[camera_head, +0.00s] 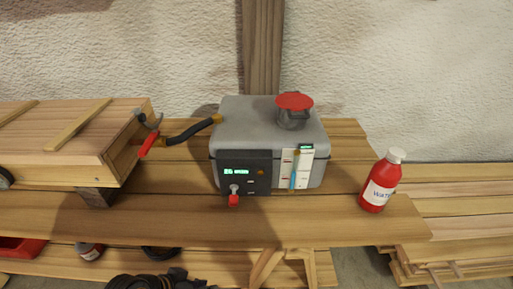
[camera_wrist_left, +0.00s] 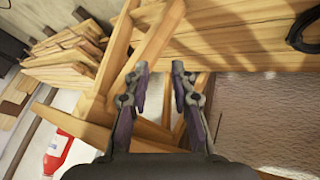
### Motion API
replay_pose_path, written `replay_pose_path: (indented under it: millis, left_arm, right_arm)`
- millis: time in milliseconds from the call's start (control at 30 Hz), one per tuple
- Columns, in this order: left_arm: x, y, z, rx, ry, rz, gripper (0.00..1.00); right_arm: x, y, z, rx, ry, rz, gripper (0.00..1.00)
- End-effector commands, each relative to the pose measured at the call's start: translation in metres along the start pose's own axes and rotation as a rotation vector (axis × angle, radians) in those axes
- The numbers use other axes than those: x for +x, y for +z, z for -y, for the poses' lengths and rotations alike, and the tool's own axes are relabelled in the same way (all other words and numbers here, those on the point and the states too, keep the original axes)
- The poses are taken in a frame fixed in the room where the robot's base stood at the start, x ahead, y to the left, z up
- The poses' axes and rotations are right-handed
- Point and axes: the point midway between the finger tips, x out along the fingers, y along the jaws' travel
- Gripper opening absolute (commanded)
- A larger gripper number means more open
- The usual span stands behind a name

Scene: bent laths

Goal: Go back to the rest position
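My left gripper (camera_wrist_left: 161,72) shows in the left wrist view with its two fingers apart and nothing between them. Wooden bench parts and a gap between boards lie beyond the fingertips. In the head view I cannot clearly make out either gripper; a dark shape (camera_head: 160,280) at the bottom edge is cut off, and I cannot tell what it is. My right gripper is in neither view.
A grey steam box (camera_head: 232,125) with a red-topped filler (camera_head: 294,108) stands on the wooden bench (camera_head: 270,222). A long wooden box (camera_head: 60,145) is at left, a red bottle (camera_head: 378,186) at right. Stacked planks (camera_wrist_left: 65,60) show in the left wrist view.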

Motion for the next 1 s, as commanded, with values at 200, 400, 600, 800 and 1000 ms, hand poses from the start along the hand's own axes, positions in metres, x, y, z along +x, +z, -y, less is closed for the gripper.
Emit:
replay_pose_path:
  millis: [200,400,600,800,1000]
  left_arm:
    - [-0.023,0.02,0.063,-0.125,-0.354,0.119,0.25]
    - [-0.007,0.046,0.107,-0.216,-0.518,0.188,0.25]
    - [0.066,0.088,0.143,-0.231,-0.513,0.222,0.25]
    - [0.149,0.172,0.176,-0.255,-0.505,0.268,0.25]
    - [0.205,0.278,0.184,-0.279,-0.496,0.313,0.25]
  right_arm:
    - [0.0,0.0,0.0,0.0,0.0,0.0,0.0]
    - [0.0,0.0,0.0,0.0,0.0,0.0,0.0]
    - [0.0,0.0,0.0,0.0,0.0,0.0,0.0]
    - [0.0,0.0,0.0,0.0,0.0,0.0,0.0]
    - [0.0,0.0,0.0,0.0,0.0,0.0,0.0]
